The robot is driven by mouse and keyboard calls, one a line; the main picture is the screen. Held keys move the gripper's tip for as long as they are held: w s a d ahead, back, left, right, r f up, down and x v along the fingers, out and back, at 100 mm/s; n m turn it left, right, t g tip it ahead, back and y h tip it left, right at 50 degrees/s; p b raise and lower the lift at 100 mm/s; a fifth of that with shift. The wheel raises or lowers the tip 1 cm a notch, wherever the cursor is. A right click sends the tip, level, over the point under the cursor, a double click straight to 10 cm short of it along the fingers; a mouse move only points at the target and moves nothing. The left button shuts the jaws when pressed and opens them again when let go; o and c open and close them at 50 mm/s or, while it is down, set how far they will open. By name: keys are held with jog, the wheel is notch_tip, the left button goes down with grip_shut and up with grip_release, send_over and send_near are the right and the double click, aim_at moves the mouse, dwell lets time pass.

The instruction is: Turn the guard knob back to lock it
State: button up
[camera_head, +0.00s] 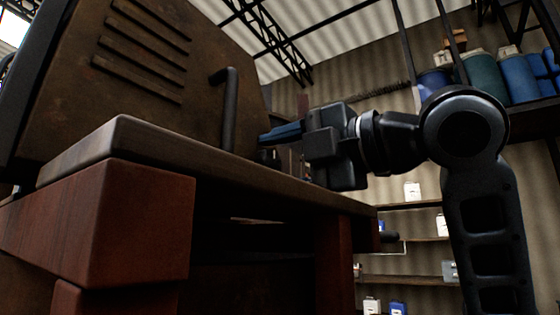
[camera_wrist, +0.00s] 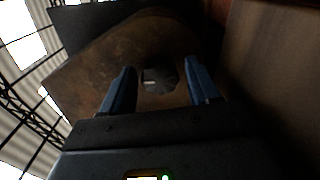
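The guard knob (camera_wrist: 160,80) shows in the wrist view as a round, dark, ridged knob with a lighter patch on its left part. It sits on a brown, rust-stained panel (camera_wrist: 110,62). My gripper (camera_wrist: 160,88) is open, with one blue finger on each side of the knob and a gap to it on both sides. I cannot tell how far the fingertips are from the panel. In the head view my gripper (camera_head: 272,140) points left at the side of the rusty guard housing (camera_head: 165,75). The knob is hidden there.
A bent dark handle (camera_head: 229,110) stands on the housing's near face. A thick tabletop edge (camera_head: 200,160) on reddish supports (camera_head: 110,220) lies below my gripper. Shelves with blue drums (camera_head: 522,78) and small white containers (camera_head: 412,190) stand in the background at right.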

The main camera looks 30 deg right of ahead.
jog(key=shift+o, duration=0.5)
jog(key=shift+s, duration=0.1)
jog(key=b+v, duration=0.1)
jog(key=v, duration=0.6)
jog(key=shift+s+d, duration=0.15)
jog(key=shift+s, duration=0.1)
